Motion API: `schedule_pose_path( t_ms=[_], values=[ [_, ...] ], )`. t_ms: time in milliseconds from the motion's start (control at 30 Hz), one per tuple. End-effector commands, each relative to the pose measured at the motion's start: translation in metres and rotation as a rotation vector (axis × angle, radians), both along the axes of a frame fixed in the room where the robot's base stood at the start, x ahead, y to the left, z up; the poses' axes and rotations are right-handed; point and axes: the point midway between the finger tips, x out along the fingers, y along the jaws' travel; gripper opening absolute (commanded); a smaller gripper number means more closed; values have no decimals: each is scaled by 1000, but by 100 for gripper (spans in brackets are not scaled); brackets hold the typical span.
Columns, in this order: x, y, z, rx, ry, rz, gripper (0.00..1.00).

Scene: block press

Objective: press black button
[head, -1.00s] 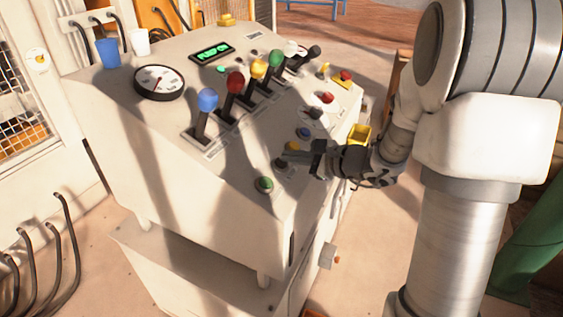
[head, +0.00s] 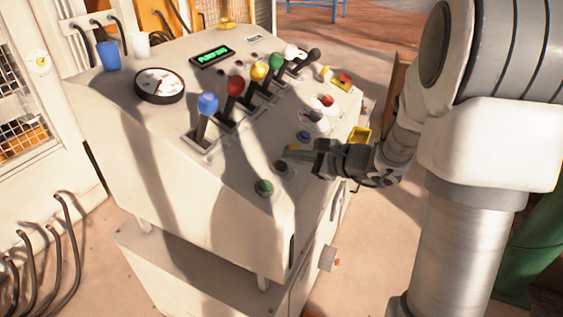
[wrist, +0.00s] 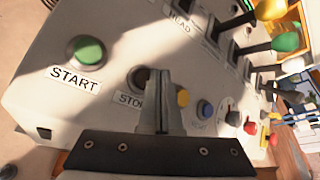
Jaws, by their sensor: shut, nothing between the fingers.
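The black button (head: 281,166) sits on the sloping panel of the white console (head: 130,115), between the green button (head: 264,187) and a yellow one. In the wrist view the black button (wrist: 139,77) is beside a label that reads in part "STO", partly hidden by my fingers. My gripper (head: 292,153) is shut and empty. Its fingertips appear just above the panel, beside the black button and near the yellow button (wrist: 183,98). The fingers look apart from the black button, though the exact gap is hard to tell.
A row of levers with coloured knobs, including a blue one (head: 207,103), stands up behind the buttons. A blue button (wrist: 205,109) and a red button (head: 326,100) are further along. A gauge (head: 159,85), a lit display (head: 213,57) and two cups stand at the back left.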

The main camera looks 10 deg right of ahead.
Motion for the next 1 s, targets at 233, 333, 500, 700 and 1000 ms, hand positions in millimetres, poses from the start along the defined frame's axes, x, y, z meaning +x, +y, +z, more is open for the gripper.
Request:
schedule_pose_path(
  t_ms=[233, 333, 500, 700, 1000],
  values=[
    [-1, -1, 1, 1, 1, 0, 0],
    [-1, -1, 2, 0, 1, -1, 0],
    [-3, -4, 12, 0, 0, 0, 0],
    [-7, -11, 31, -1, 0, -2, 0],
    [-14, -20, 56, -1, 0, -1, 0]
  ],
)
